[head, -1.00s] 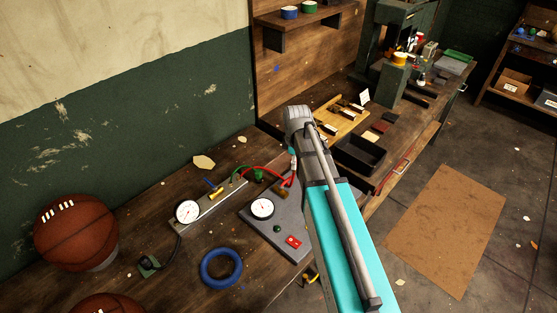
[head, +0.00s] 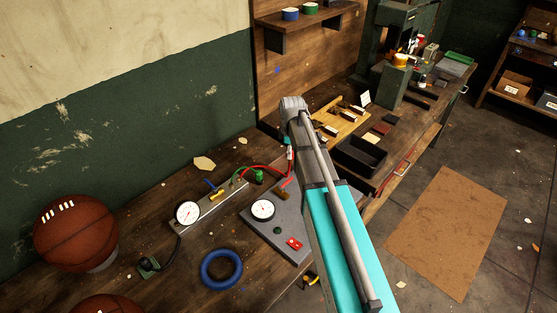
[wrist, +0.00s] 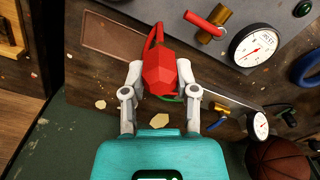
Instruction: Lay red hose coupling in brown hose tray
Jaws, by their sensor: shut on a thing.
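The red hose coupling (wrist: 163,72) is held between the two fingers of my gripper (wrist: 160,85) in the wrist view. A red hose (wrist: 153,38) rises beside it. In the head view my gripper (head: 290,150) hangs above the back of the grey gauge plate (head: 270,225), partly hidden by my arm, and the red hose (head: 263,168) curves from it towards a green fitting (head: 257,176). A shallow brown rectangle with a rim, likely the brown hose tray (wrist: 100,40), lies left of the coupling in the wrist view; my arm seems to hide it in the head view.
A brass fitting (wrist: 215,18) with a red stub and a gauge (wrist: 254,46) stand on the plate. A blue ring (head: 221,268) and a basketball (head: 76,232) lie on the bench. A dark tray (head: 360,156) and a wooden tray (head: 340,120) are beyond my arm.

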